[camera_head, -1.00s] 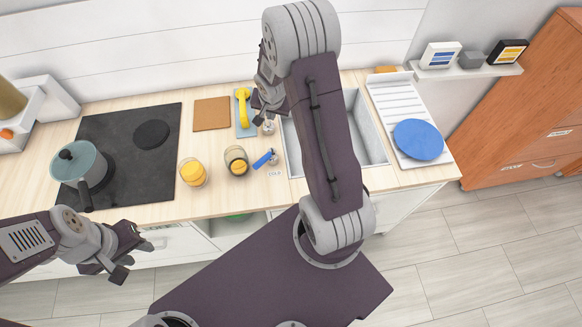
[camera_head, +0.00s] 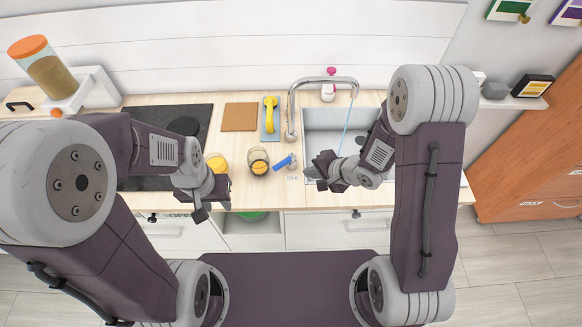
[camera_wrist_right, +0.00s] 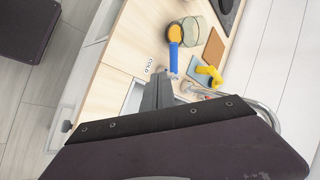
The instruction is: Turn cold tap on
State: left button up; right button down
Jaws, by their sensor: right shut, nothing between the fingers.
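The blue tap handle (camera_head: 284,161) lies slanted on the counter left of the sink, beside the COLD label (camera_head: 292,178). It also shows in the right wrist view (camera_wrist_right: 174,50). The grey arched faucet (camera_head: 322,82) stands behind the sink (camera_head: 372,119), and a thin light-blue stream (camera_head: 347,125) falls from its spout. My right gripper (camera_head: 311,175) is shut and empty, just right of the handle. In the right wrist view its fingers (camera_wrist_right: 160,94) point towards the handle's base; contact cannot be told. My left gripper (camera_head: 214,203) looks open and empty at the counter's front edge.
Behind are a brown board (camera_head: 239,117) and a yellow object (camera_head: 270,115) on a blue cloth. A pink-topped bottle (camera_head: 328,90) stands behind the sink.

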aim_at(283, 163)
jog(key=x, duration=0.8)
jog(key=shift+a+f, duration=0.2)
jog(key=shift+f, duration=0.2)
jog(key=shift+w+a+f+p, duration=0.1)
jog(key=shift+w+a+p, duration=0.55)
jog(key=shift+w+a, duration=0.35)
jog(key=shift+w+a+f, duration=0.15)
jog(key=shift+w+a, duration=0.15)
jog(key=shift+w, duration=0.1)
jog(key=shift+w, duration=0.1)
